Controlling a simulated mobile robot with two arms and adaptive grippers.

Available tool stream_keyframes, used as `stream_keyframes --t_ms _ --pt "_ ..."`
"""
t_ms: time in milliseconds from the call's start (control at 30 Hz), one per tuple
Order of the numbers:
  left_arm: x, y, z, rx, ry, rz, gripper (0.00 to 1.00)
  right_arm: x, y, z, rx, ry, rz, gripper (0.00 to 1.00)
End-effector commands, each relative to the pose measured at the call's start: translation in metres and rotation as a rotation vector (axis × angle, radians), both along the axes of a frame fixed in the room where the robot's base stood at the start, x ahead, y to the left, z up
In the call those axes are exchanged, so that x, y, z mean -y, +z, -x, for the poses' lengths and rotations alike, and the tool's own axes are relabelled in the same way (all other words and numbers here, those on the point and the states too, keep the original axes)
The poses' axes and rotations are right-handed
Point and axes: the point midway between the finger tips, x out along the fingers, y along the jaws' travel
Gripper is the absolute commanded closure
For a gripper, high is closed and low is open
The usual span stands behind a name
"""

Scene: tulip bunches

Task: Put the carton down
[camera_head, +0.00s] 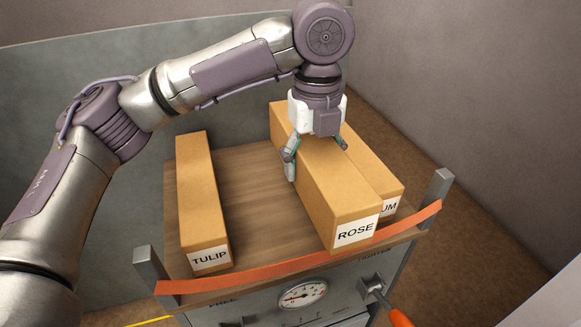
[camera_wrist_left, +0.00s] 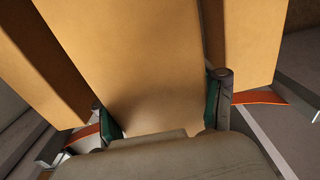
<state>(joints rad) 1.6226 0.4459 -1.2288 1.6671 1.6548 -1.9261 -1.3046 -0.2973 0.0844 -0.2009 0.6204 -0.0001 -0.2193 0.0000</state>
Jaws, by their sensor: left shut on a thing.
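My left gripper (camera_head: 315,152) comes down from above and is shut across the long tan carton labelled ROSE (camera_head: 318,190). One finger is on each side of it, near its middle. The ROSE carton lies level over the right part of the wooden top (camera_head: 262,215); I cannot tell whether it touches the top. In the left wrist view the held carton (camera_wrist_left: 145,60) fills the middle between the two fingers (camera_wrist_left: 164,110). My right gripper is not in view.
A carton labelled TULIP (camera_head: 201,200) lies on the left of the wooden top. Another, its label ending in UM (camera_head: 385,190), is close on the right, partly hidden. Bare wood separates TULIP and ROSE. An orange strap (camera_head: 300,264) spans the front between grey posts (camera_head: 147,268).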

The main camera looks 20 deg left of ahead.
Motion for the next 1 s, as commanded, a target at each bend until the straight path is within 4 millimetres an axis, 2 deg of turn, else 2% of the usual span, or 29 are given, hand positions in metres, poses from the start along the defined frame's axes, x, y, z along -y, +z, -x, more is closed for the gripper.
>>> stream_keyframes --t_ms 33,133,233,333,500,567,800,1000 --pt "-0.009 -0.001 -0.009 -0.003 0.008 0.000 0.94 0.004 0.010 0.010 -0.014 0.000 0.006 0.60" --pt "-0.023 -0.014 -0.025 -0.002 0.008 0.000 0.94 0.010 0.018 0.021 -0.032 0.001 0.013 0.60" --pt "-0.033 -0.024 -0.037 -0.001 0.006 0.000 0.94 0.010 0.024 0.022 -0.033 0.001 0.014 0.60" --pt "-0.040 -0.032 -0.045 0.000 0.004 0.000 0.94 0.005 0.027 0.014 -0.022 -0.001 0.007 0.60" --pt "-0.043 -0.041 -0.049 0.000 0.001 0.000 0.94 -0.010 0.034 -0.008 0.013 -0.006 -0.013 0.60" --pt "-0.043 -0.048 -0.049 -0.001 0.001 -0.001 0.94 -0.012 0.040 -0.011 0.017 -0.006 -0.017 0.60" --pt "-0.043 -0.076 -0.049 0.001 0.002 0.000 0.94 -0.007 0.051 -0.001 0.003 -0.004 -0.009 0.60" --pt "-0.043 -0.078 -0.049 0.001 0.002 0.001 0.94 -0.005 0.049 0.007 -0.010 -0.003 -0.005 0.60"
